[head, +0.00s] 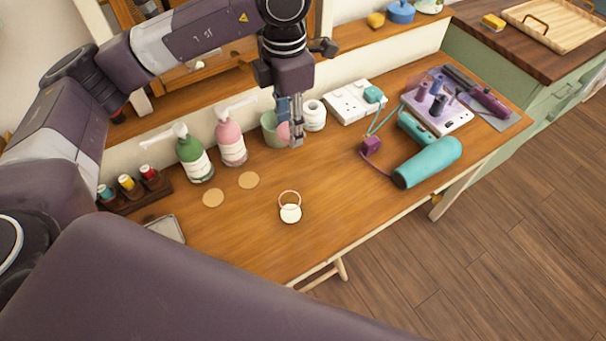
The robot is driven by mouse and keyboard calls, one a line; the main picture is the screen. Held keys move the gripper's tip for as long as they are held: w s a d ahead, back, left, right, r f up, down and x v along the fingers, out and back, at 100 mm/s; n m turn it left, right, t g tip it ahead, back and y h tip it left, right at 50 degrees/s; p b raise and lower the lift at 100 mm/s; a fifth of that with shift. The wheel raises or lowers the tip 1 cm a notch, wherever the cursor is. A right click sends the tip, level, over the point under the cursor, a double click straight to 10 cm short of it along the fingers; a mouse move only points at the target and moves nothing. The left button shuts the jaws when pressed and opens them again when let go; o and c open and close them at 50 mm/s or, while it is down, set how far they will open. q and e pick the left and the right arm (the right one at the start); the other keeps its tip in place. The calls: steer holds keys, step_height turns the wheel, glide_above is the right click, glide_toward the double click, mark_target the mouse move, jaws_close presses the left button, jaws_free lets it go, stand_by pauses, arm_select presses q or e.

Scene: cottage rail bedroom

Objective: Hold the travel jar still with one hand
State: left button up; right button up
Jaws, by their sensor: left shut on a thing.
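My left gripper (291,138) points down over the back of the wooden desk. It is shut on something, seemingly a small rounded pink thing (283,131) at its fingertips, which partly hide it. A pale green cup (269,126) stands just behind and left of the fingers. A small white jar (315,116) stands close to their right; I cannot tell whether they touch it. A white round piece with a pink ring (290,213) lies nearer the front edge. I cannot tell for certain which of these is the travel jar. My right gripper is not in view.
Green (193,159) and pink (230,144) pump bottles stand left of my gripper, near two cork discs (248,180). A bottle rack (135,190) is farther left. The front-middle desk is mostly clear.

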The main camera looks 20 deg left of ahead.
mark_target(293, 183)
arm_select(q)
steer(key=n, duration=0.6)
steer(key=shift+w+r+p, duration=0.15)
steer(key=shift+r+p, duration=0.05)
steer(key=shift+p, duration=0.1)
steer(key=n, duration=0.5)
steer(key=shift+w+a+r+n+p, duration=0.1)
steer(key=shift+w+n+p, duration=0.05)
steer(key=shift+n+p, duration=0.15)
steer(key=shift+n, duration=1.2)
steer(key=shift+f, duration=0.4)
step_height(293, 183, down, 19)
steer(key=p, duration=0.3)
steer(key=shift+w+f, duration=0.1)
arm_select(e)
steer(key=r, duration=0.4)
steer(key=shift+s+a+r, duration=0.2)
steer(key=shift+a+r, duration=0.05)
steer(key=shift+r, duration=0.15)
